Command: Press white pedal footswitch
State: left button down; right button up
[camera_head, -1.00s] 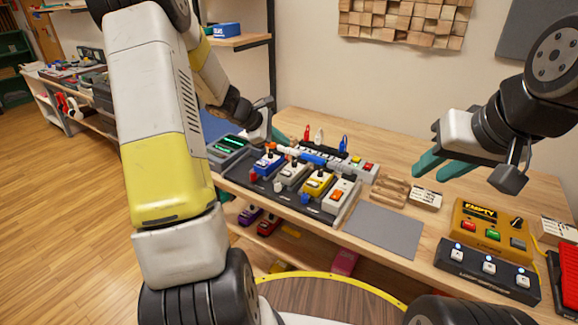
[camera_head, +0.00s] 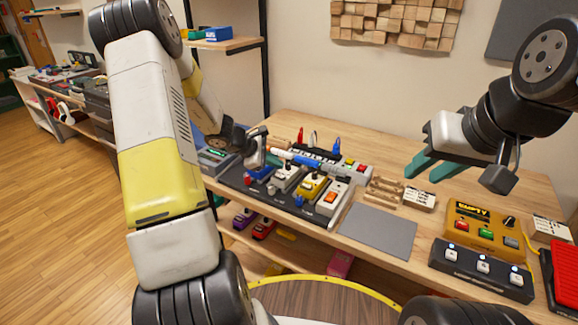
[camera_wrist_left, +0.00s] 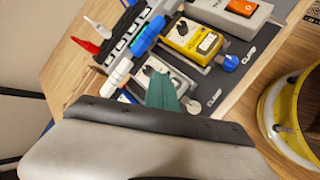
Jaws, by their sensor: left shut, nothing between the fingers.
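A white pedal (camera_head: 285,180) sits on the dark pedalboard between a blue and a yellow pedal. In the left wrist view the white pedal (camera_wrist_left: 187,84) is partly covered by my teal fingertips. My left gripper (camera_wrist_left: 165,95) is shut and empty, with its fingers pointing at that pedal. I cannot tell whether they touch it. In the head view my left gripper (camera_head: 265,158) is over the left part of the board, its fingertips mostly hidden. My right gripper (camera_head: 428,170) is open and empty above the table's right side.
A yellow pedal (camera_head: 312,187) and a whitish pedal with an orange switch (camera_head: 333,198) stand to the right on the pedalboard (camera_head: 315,213). A blue-and-white tube (camera_wrist_left: 135,53) lies close behind the pedals. A grey mat (camera_head: 378,230) is bare.

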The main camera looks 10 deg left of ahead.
aim_at(277, 177)
pick_arm(q)
jog(key=shift+f, duration=0.7)
jog(key=shift+f, duration=0.15)
dwell(1.5)
jog(key=shift+f, duration=0.25)
jog(key=shift+f, duration=0.45)
dwell(0.9)
jog(key=shift+r, duration=0.85)
jog(key=shift+r, duration=2.5)
jog(key=shift+r, duration=0.1)
